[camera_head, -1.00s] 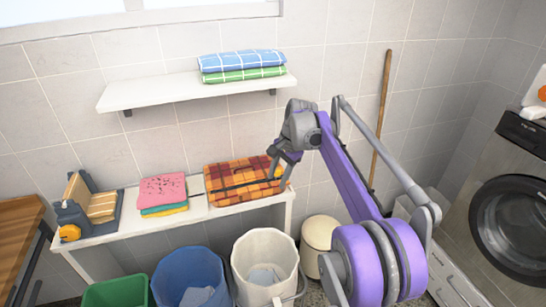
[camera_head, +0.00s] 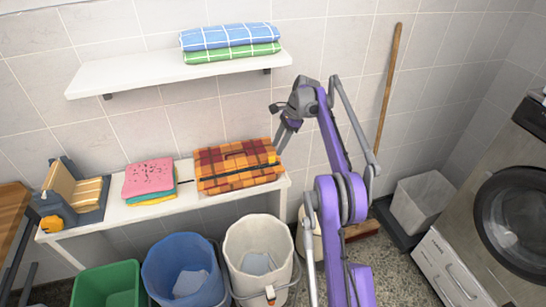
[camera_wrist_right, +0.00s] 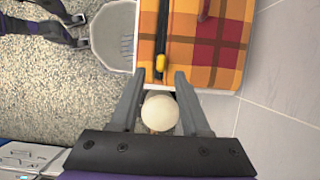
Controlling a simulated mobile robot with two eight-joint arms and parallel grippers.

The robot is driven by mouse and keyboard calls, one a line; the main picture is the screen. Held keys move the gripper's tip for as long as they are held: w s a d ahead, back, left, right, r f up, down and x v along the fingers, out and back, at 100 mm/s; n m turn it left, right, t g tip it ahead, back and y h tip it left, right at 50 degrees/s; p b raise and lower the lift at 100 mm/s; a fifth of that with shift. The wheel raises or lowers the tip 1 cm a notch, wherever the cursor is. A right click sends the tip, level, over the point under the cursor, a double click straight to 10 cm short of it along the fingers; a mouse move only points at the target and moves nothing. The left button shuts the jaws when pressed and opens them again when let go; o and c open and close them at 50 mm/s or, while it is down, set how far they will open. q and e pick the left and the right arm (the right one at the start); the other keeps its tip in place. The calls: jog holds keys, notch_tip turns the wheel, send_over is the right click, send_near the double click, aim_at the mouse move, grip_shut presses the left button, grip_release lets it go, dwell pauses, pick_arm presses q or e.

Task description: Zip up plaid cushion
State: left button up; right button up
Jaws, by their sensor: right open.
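The orange and red plaid cushion (camera_head: 238,172) lies on the white bench, and it fills the top of the right wrist view (camera_wrist_right: 204,48). A black zip track runs along it, with a yellow zip pull (camera_wrist_right: 160,62) at its near end. My right gripper (camera_head: 281,150) is at the cushion's right end. In the right wrist view its open fingers (camera_wrist_right: 161,77) stand on either side of the track's end, just short of the pull, with nothing held. Grey and purple parts, apparently my left arm, show at the upper left there; their jaws are unclear.
Folded pink, yellow and teal towels (camera_head: 150,178) lie left of the cushion. Green (camera_head: 108,287), blue (camera_head: 184,265) and cream (camera_head: 243,240) buckets stand in front of the bench. A shelf (camera_head: 130,74) with towels (camera_head: 231,42) hangs above. A broom (camera_head: 388,85) leans right of my arm.

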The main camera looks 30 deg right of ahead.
aim_at(272, 160)
jog(key=x, duration=0.5)
jog(key=shift+w+a+f, duration=0.1)
jog(key=shift+f, duration=0.1)
grip_shut()
dwell(1.2)
